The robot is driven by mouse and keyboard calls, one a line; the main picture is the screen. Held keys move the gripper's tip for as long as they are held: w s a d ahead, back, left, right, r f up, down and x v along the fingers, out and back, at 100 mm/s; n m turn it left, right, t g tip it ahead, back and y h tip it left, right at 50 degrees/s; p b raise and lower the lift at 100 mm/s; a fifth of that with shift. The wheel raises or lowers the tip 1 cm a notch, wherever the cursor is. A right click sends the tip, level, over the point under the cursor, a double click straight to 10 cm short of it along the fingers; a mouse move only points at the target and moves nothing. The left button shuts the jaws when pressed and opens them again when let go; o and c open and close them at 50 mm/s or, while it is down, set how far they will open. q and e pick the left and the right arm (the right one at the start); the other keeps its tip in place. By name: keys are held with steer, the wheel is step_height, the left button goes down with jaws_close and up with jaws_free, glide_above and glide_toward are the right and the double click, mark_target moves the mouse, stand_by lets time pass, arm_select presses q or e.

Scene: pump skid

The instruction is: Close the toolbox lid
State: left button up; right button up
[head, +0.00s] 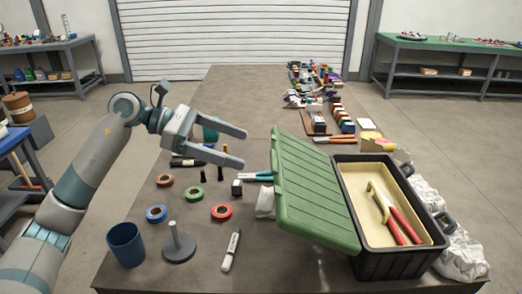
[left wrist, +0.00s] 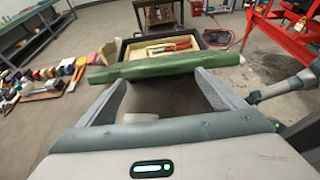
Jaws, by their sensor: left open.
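The toolbox (head: 388,262) is a black box at the right front of the table, open at the top. Its green lid (head: 312,190) stands open, tilted out over the box's left side. In the left wrist view the lid (left wrist: 155,67) shows as a green bar across the picture, just beyond my fingertips. My left gripper (head: 242,148) is open and empty, above the table to the left of the lid's far end, with a gap between them. In the left wrist view the open fingers (left wrist: 160,84) point toward the lid. My right gripper does not show.
A cream tray (head: 372,218) with red-handled tools sits in the box. White cloth (head: 462,255) lies at its right. Tape rolls (head: 194,194), a blue cup (head: 126,245), a grey post on a base (head: 179,248) and a marker (head: 231,252) stand or lie on the left.

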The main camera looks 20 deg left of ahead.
mark_target(272, 158)
arm_select(q)
steer(key=p+x, duration=0.1)
steer(key=x, duration=0.6)
steer(key=shift+d+p, duration=0.1)
steer(key=shift+p, duration=0.2)
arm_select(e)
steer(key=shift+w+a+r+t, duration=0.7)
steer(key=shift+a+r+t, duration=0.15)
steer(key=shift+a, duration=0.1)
arm_select(q)
steer(key=c, duration=1.5)
steer(key=shift+w+r, duration=0.1)
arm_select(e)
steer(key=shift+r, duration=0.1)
